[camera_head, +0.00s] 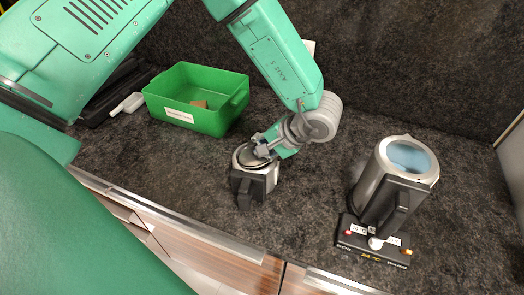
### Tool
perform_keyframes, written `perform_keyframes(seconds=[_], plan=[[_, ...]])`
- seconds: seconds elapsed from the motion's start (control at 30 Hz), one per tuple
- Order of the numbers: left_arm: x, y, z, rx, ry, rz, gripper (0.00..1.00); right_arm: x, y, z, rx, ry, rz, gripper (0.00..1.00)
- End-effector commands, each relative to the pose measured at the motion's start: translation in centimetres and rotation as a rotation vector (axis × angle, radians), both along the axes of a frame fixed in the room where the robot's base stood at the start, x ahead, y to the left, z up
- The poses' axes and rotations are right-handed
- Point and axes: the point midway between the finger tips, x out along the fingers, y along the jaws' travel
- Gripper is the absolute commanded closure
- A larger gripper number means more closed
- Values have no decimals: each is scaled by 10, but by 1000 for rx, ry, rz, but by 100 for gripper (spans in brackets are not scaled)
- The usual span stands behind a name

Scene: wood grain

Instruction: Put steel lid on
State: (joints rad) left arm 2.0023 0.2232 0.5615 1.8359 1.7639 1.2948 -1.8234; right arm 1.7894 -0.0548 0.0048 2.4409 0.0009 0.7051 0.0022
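A small steel vessel (263,180) with a black handle (245,188) stands on the dark countertop in the middle. My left gripper (262,150) is directly over its top, at or very near the rim. The fingers and a flat, round metal part at the top overlap, so I cannot tell whether this part is a separate steel lid or whether the fingers grip it. A larger steel kettle (365,188) with a black handle stands upright at the right. Its round top shows light blue inside a steel rim. My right gripper is not in view.
A green bin (205,120) with a white label stands behind on the left, with a small brown piece inside. A white object (127,104) lies beside it. The kettle stands at a black base (375,245). The counter's front edge is close. Bare counter lies between vessel and kettle.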

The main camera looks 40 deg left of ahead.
Motion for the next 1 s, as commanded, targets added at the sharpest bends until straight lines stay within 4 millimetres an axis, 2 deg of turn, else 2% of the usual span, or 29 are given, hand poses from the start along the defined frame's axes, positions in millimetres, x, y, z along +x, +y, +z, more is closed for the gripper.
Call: perform_keyframes(seconds=[0.1, 0.57, 0.77, 1.0], plan=[[0, 1, -1, 77, 1, 23, 100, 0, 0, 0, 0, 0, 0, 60], [0, 2, 0, 90, 1, 28, 100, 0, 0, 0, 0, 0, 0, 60], [0, 2, -3, 325, 3, 86, 100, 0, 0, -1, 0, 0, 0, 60], [0, 4, 0, 411, 2, 115, 100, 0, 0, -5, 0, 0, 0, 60]])
